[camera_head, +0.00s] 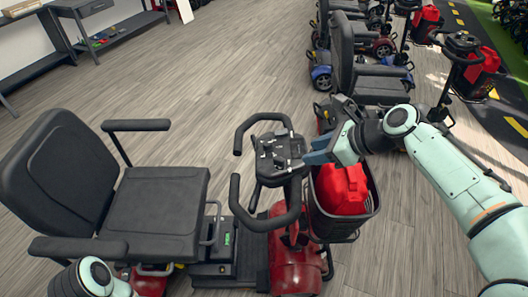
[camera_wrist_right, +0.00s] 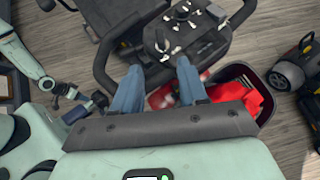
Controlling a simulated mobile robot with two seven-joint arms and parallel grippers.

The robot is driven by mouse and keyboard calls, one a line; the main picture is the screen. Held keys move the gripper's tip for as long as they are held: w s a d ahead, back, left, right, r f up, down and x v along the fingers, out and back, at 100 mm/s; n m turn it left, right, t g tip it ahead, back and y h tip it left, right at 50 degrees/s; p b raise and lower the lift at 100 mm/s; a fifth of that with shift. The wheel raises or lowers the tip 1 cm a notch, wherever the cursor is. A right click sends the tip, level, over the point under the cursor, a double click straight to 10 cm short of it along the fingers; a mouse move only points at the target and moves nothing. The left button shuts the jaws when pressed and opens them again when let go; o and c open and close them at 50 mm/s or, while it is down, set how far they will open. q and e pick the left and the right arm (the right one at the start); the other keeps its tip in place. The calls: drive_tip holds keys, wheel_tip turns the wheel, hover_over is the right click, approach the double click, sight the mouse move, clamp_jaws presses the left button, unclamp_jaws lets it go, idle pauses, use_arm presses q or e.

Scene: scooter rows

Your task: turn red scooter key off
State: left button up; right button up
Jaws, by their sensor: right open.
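The red scooter (camera_head: 296,262) stands in front of me, with its black seat at the left and its tiller at the middle. Its control console (camera_head: 278,156) sits between the looped handlebars and also shows in the right wrist view (camera_wrist_right: 198,38), with pale marks and levers on top. I cannot make out the key for certain. My right gripper (camera_head: 318,152) is at the console's right edge, fingers pointing toward it. In the right wrist view its two blue fingers (camera_wrist_right: 158,84) are apart with nothing between them. What looks like my left gripper (camera_wrist_right: 76,112) shows small at the left there.
A basket (camera_head: 342,232) holding a red container (camera_head: 343,190) hangs on the tiller just below my right gripper. The handlebar (camera_head: 262,218) loops around the console. More scooters (camera_head: 376,84) stand behind. Open wooden floor lies at the left, with a dark shelf table (camera_head: 112,30) beyond.

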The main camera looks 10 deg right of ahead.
sight(282, 159)
drive_tip(key=b+x, duration=0.2)
drive_tip(key=x, duration=1.1)
drive_tip(key=shift+w+a, duration=0.1)
drive_tip(key=shift+w, duration=0.05)
clamp_jaws()
